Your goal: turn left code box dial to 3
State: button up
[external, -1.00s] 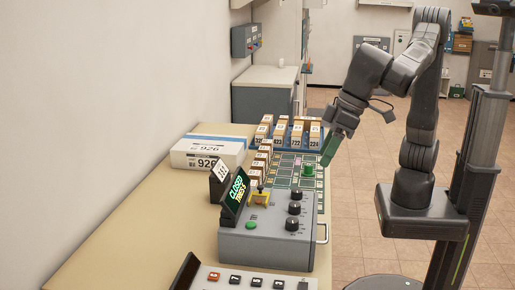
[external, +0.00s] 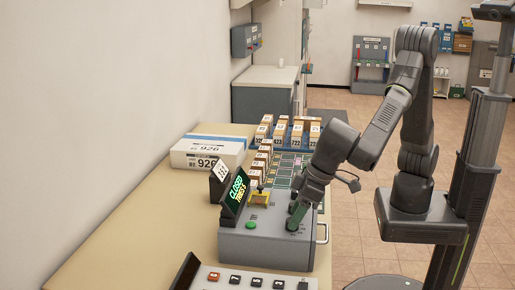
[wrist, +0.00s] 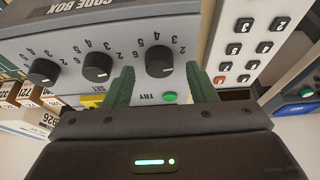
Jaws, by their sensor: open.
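The grey code box (external: 265,245) stands on the bench, its screen (external: 236,190) reading "CLOSED". In the wrist view its face appears upside down, with three black dials in a row. The left dial (wrist: 160,61) is the one at picture right there, with numbers around it. A pale mark shows near its lower right edge; the exact setting is hard to read. My gripper (wrist: 160,72) is open, its green fingers on either side of this dial, with gaps visible. In the external view my gripper (external: 297,217) points down over the dials and partly hides them.
A green TRY button (wrist: 170,97) lies close to the fingers. A middle dial (wrist: 97,67) and a far dial (wrist: 43,71) sit beside the left one.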

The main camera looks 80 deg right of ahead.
jog(key=shift+w+f, duration=0.25)
jog(key=shift+f, duration=0.3)
jog(key=c, duration=1)
jog(key=n+y+b, duration=0.1)
jog(key=n, duration=0.2)
jog(key=shift+d+n, duration=0.15)
jog(key=shift+n, duration=0.25)
jog(key=shift+w+r+n+g+y+p, duration=0.1)
jog(key=shift+n+g+y+p, duration=0.25)
jog(key=shift+n, duration=0.6)
jog(key=shift+n+g+y+p, duration=0.15)
jog(key=shift+n+y, duration=0.4)
jog(key=shift+n, duration=0.4)
